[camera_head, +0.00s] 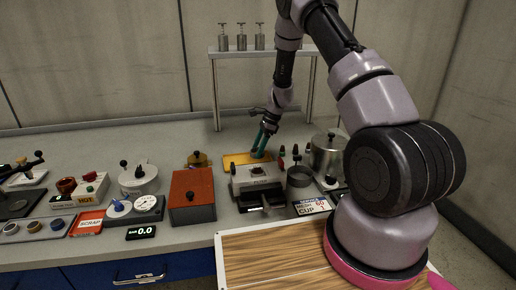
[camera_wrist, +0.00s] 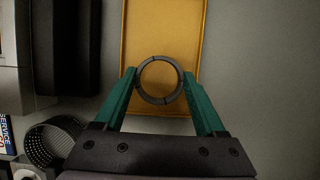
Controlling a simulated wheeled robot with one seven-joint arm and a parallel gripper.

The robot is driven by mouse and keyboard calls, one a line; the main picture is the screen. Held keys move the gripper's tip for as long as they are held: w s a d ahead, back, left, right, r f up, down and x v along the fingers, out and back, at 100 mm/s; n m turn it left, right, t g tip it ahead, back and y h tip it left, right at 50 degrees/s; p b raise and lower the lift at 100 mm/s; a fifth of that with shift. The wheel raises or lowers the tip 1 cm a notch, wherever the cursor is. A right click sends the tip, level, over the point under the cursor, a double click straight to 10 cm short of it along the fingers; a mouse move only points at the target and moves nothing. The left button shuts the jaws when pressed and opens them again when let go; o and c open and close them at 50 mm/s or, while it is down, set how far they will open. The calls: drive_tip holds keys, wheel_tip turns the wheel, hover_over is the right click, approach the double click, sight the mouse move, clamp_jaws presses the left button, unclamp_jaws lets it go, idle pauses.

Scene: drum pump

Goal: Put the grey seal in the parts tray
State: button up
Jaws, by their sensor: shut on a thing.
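The grey seal is a dark grey ring (camera_wrist: 160,102) in the wrist view, held between the green fingertips of my gripper (camera_wrist: 159,79). The fingers touch it on both sides. Behind it lies the parts tray (camera_wrist: 165,22), a shallow yellow-orange tray with a raised rim. The ring appears over the tray's near part; its height above the floor of the tray is hard to tell. In the head view my gripper (camera_head: 261,147) reaches down at the yellow tray (camera_head: 236,158) on the bench. The seal is too small to make out there.
A grey machine (camera_head: 257,176) stands in front of the tray. A brass-coloured part (camera_head: 197,160) is to its left, and a metal pot (camera_head: 328,155) to its right. A shelf (camera_head: 262,53) with metal cups stands behind. A mesh cup (camera_wrist: 52,143) is at the wrist view's lower left.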

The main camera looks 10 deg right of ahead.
drive_tip(key=shift+f, duration=1.2)
idle(1.3)
drive_tip(key=o, duration=1.3)
drive_tip(key=shift+r, duration=4.05)
